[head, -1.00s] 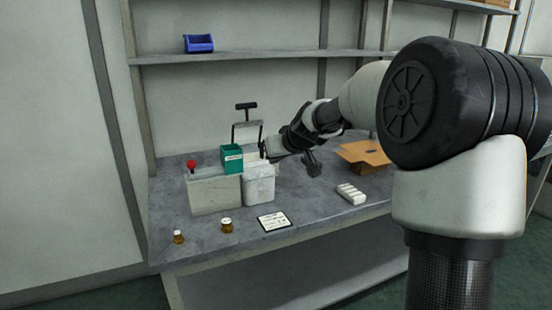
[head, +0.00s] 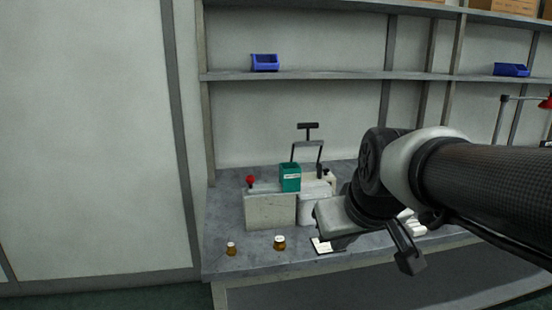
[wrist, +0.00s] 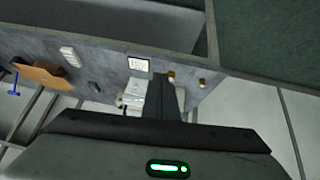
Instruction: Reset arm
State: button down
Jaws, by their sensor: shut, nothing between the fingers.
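My gripper (head: 408,258) hangs in front of the bench's front edge in the head view, beyond my bent wrist links. In the wrist view its dark fingers (wrist: 160,98) are together, with nothing held between them. My arm reaches in from the right and hides the right part of the bench. The gripper is apart from the objects on the bench, as far as I can see.
The bench (head: 228,252) carries grey blocks (head: 270,212), a green bin (head: 290,178), a red knob (head: 250,179), two amber jars (head: 279,243) and a card (head: 322,246). A cardboard box (wrist: 40,75) shows in the wrist view. Blue bins (head: 265,62) sit on the shelf.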

jog(key=s+d+f+m+g, duration=0.15)
jog(key=s+f, duration=0.25)
jog(key=s, duration=0.8)
notch_tip(320, 180, up, 23)
jog(key=p, duration=2.3)
jog(key=shift+s+d+r+m, duration=0.2)
jog(key=shift+s+d+m, duration=0.2)
jog(key=shift+m, duration=0.05)
